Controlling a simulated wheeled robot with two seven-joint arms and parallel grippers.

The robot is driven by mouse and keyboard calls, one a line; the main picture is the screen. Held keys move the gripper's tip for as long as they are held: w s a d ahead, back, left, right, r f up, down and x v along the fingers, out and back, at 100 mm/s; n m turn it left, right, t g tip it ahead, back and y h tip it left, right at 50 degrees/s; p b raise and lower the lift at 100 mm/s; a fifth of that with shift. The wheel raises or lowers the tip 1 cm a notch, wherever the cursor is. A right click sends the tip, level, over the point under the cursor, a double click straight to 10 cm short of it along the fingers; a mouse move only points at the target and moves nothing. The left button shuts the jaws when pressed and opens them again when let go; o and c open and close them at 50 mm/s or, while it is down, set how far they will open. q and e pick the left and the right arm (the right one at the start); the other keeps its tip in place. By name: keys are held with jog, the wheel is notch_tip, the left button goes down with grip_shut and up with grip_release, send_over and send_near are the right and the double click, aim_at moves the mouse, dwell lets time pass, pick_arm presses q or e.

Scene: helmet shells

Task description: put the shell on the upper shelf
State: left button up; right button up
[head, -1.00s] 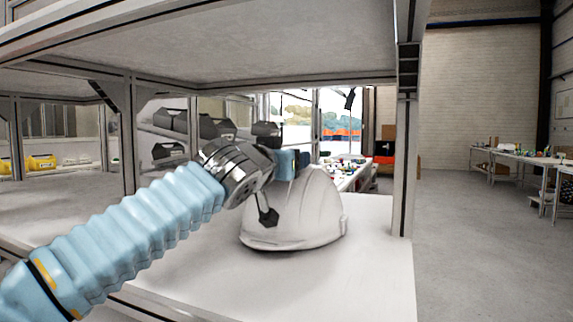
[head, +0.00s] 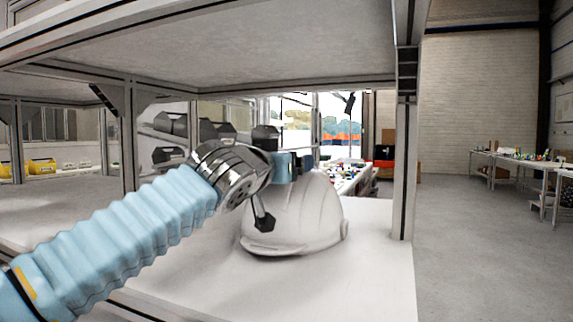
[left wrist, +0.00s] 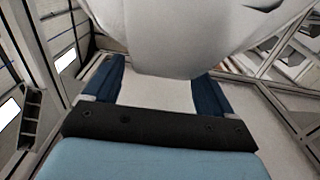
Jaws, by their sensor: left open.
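The shell is a white helmet shell (head: 312,218) resting on the white board of a shelf (head: 370,275) in the head view. My left arm reaches in from the left, and my left gripper (head: 290,166) is at the top of the shell, partly hidden by my wrist. In the left wrist view the gripper (left wrist: 160,90) is open, with its blue fingers apart and the shell (left wrist: 190,35) just beyond and between them. I cannot tell whether the fingers touch it. An upper shelf (head: 230,45) spans above the shell. My right gripper is not in view.
A grey upright post (head: 403,165) stands right of the shell, and another post (head: 128,140) stands to the left. The upper shelf hangs low over my arm. The shelf board is clear around the shell. Tables with small items (head: 520,160) stand far right.

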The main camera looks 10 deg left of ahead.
pick_arm(q)
jog(key=s+a+b, duration=0.2)
jog(key=s, duration=0.8)
jog(key=shift+s, duration=0.25)
